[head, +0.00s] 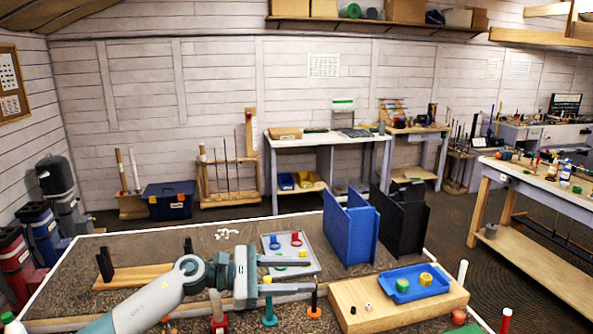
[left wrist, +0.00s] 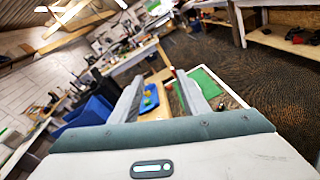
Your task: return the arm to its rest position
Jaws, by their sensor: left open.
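My left gripper (head: 290,275) is open, with its two grey fingers spread and nothing seen between them. It is above the near middle of the brown-topped workbench (head: 150,250), and its arm comes in from the lower left. In the left wrist view my left gripper's fingers (left wrist: 160,98) stand apart and point out over the bench. My right gripper does not show in either view.
A grey tray (head: 312,258) with coloured pieces lies behind the gripper. A blue bin (head: 350,230) and a black bin (head: 403,220) stand beyond it. A wooden block (head: 395,312) with a blue tray (head: 413,285) is to the right. Upright pegs, one orange (head: 314,304), stand close by.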

